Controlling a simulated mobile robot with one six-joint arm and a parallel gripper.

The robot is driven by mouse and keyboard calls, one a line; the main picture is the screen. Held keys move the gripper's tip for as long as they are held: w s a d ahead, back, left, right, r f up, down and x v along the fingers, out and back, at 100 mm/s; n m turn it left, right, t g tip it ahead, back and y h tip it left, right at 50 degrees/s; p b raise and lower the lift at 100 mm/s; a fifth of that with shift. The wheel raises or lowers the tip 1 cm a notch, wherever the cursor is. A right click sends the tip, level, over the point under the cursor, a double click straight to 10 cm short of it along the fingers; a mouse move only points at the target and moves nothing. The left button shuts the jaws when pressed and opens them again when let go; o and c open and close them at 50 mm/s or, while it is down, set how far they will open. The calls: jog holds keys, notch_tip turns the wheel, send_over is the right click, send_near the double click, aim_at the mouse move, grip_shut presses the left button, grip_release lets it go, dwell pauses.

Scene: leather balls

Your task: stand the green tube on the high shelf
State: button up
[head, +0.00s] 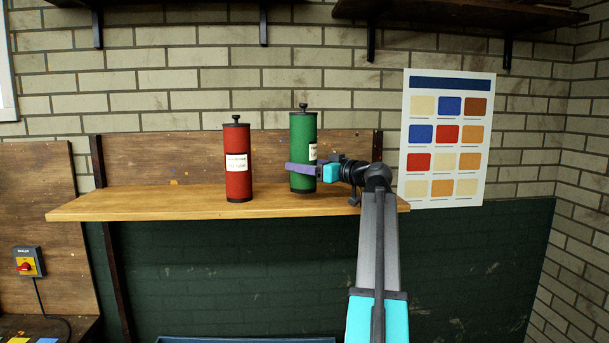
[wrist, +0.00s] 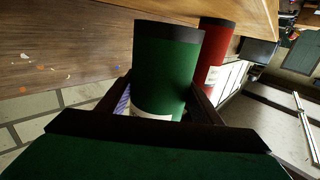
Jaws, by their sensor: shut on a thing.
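My gripper (head: 302,170) is shut on the green tube (head: 303,140), a cylinder with a black cap, a knob on top and a white label. The purple finger crosses its lower part. The tube is upright over the light wooden shelf (head: 130,207), right of the red tube. I cannot tell whether its base touches the board. In the wrist view the green tube (wrist: 165,72) fills the space between my fingers (wrist: 165,105), with its dark end near the wooden surface. The gripper's far side is hidden by the tube.
The red tube (head: 237,163) stands on the shelf to the left, a short gap away; it shows in the wrist view (wrist: 218,40) too. Dark shelves (head: 455,12) hang higher up. A colour chart (head: 446,138) is on the wall at right. The shelf's left end is clear.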

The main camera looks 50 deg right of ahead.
aim_at(304, 175)
jog(key=shift+f+p, duration=0.7)
jog(key=shift+f, duration=0.9)
jog(key=o, duration=1.5)
jog(key=shift+o, duration=0.2)
jog(key=shift+s, duration=0.1)
jog(key=s+d+b, duration=0.1)
jog(key=s+b, duration=0.4)
jog(key=s, duration=0.6)
jog(key=shift+s, duration=0.4)
jog(key=shift+d, duration=0.1)
